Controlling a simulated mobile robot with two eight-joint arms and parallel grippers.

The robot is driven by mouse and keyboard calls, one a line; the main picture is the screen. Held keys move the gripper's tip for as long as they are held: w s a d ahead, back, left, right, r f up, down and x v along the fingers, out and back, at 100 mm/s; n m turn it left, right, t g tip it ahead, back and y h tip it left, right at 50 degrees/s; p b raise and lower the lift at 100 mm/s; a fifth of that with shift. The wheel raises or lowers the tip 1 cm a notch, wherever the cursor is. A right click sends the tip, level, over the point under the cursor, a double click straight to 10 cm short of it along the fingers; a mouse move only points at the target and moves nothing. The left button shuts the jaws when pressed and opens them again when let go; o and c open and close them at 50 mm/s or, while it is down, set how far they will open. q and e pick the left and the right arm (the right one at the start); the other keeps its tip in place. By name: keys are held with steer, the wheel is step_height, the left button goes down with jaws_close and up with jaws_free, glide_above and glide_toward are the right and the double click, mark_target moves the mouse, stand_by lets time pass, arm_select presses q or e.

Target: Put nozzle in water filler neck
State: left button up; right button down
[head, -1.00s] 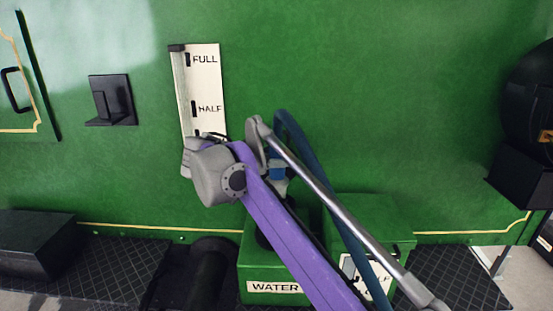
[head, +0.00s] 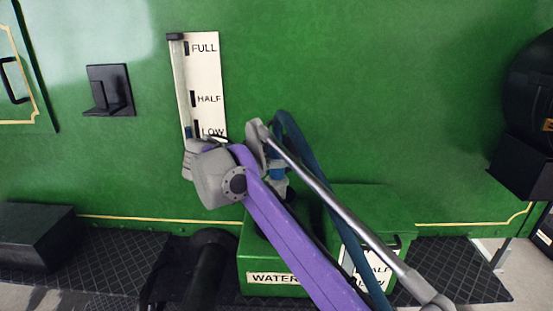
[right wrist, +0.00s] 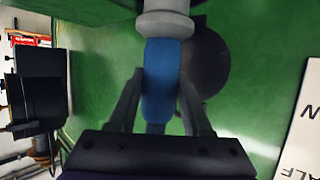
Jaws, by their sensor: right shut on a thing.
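The nozzle, with a blue grip (right wrist: 162,85) and a grey collar (right wrist: 165,22), is between the fingers of my right gripper (right wrist: 160,105). That gripper is shut on the blue grip. In the head view the nozzle (head: 278,173) hangs above the green water box (head: 270,262), partly behind my purple arm. A dark round opening (right wrist: 208,62), which looks like the filler neck, lies beyond the nozzle in the right wrist view. My arm mostly hides it in the head view. I cannot tell whether the tip touches it. My left gripper is not in view.
A blue hose (head: 318,180) arcs down to the right beside my arm. A gauge board (head: 207,75) marked FULL, HALF and LOW stands on the green wall behind. A black bracket (head: 110,90) is to its left. A black step (head: 35,235) is at left.

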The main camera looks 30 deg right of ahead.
steer(key=shift+f, duration=0.25)
steer(key=shift+f+b, duration=0.4)
steer(key=shift+f, duration=0.2)
steer(key=shift+c, duration=1.3)
jaws_free()
steer(key=shift+f, duration=0.1)
steer(key=v, duration=1.1)
steer(key=shift+p, duration=0.45)
steer(key=shift+d, duration=0.1)
